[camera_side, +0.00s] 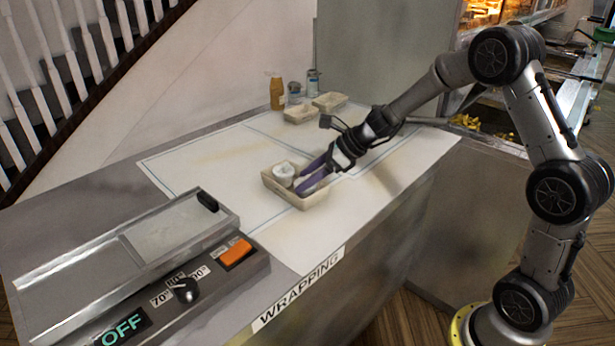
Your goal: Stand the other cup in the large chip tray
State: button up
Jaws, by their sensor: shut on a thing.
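The large chip tray (300,202) is a beige open tray on the white wrapping sheet, near the middle of the counter. One white cup (284,170) stands upright in its left part. My gripper (308,180), with purple fingers, reaches down into the right part of the tray. It is shut on a second pale cup (313,180), which shows only partly between the fingers. The held cup is beside the first one. I cannot tell whether it touches the tray floor or is tilted.
A wrapping machine (150,262) with an orange switch fills the front left. The sheet around the large tray is clear.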

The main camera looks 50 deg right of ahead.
jog(key=o, duration=1.2)
jog(key=shift+r, duration=0.1)
jog(key=shift+s+d+r, duration=0.1)
jog(key=shift+s+r, duration=0.05)
jog(key=shift+r, duration=0.15)
jog(key=v, duration=1.1)
jog(key=s+a+r+n+g+h, duration=0.1)
jog(key=s+a+r+n, duration=0.1)
jog(key=s+a+n, duration=0.4)
jog(key=s+a+r+n+g+h, duration=0.1)
jog(key=s+a+n, duration=0.2)
jog(key=s+n, duration=0.55)
jog(key=s+n+h, duration=0.1)
jog(key=s+n, duration=0.3)
jog(key=n, duration=0.1)
jog(key=s+d+n+h, duration=0.1)
jog(key=s+n, duration=0.3)
jog(key=s+f+n+h, duration=0.1)
jog(key=s+n, duration=0.3)
jog(key=n, duration=0.1)
jog(key=shift+s+d+n, duration=0.1)
jog(key=shift+d+n, duration=0.1)
jog(key=shift+n, duration=0.15)
